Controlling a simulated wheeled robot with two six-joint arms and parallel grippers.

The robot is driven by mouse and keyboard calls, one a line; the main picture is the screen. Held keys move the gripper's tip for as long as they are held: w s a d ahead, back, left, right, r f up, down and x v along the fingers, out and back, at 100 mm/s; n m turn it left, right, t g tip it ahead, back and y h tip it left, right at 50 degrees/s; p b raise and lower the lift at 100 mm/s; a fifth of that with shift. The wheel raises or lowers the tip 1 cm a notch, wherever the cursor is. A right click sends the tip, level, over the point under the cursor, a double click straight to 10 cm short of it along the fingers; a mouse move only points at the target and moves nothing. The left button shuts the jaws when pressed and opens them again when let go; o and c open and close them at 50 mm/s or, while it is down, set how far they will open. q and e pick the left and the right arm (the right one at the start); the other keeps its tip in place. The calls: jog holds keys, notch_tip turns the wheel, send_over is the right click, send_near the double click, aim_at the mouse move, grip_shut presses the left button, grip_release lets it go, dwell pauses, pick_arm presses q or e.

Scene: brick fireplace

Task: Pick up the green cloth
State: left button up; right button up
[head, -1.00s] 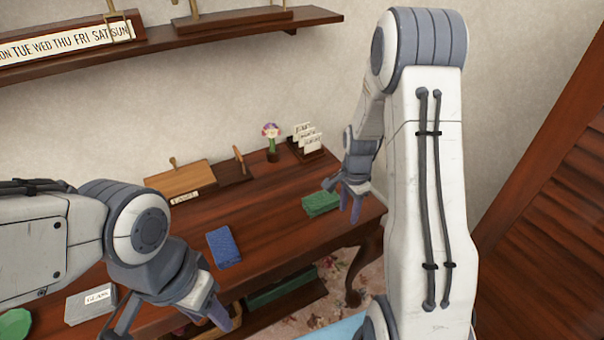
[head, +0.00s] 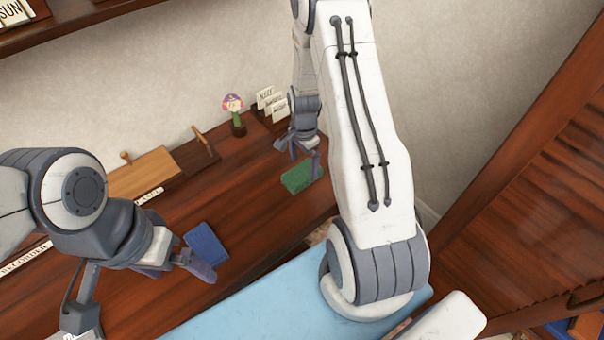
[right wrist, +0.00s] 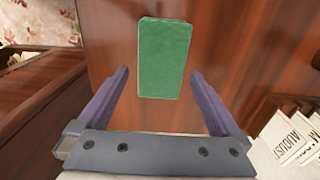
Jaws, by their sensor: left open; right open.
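The green cloth (head: 299,177) is a folded rectangle lying flat on the wooden desk near its right end. In the right wrist view the green cloth (right wrist: 164,58) lies just beyond and between the two open fingers. My right gripper (head: 304,160) is open and empty, close above the cloth in the head view; the right wrist view also shows the right gripper (right wrist: 163,95). I cannot tell whether a finger touches the cloth. My left gripper (head: 147,290) is open over the desk at the lower left, away from the cloth.
A blue folded cloth (head: 206,243) lies on the desk beside my left gripper. A flower vase (head: 236,115) and a card holder (head: 272,104) stand behind the green cloth. Wooden boxes (head: 150,172) sit at the back. A louvred door (head: 520,190) is at the right.

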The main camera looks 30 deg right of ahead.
aim_at(303, 172)
notch_tip(303, 172, down, 5)
jog(key=shift+w+p, duration=0.1)
jog(key=shift+p, duration=0.5)
jog(key=shift+c, duration=0.3)
jog(key=c, duration=1)
jog(key=shift+c, duration=0.4)
jog(key=shift+r, duration=0.15)
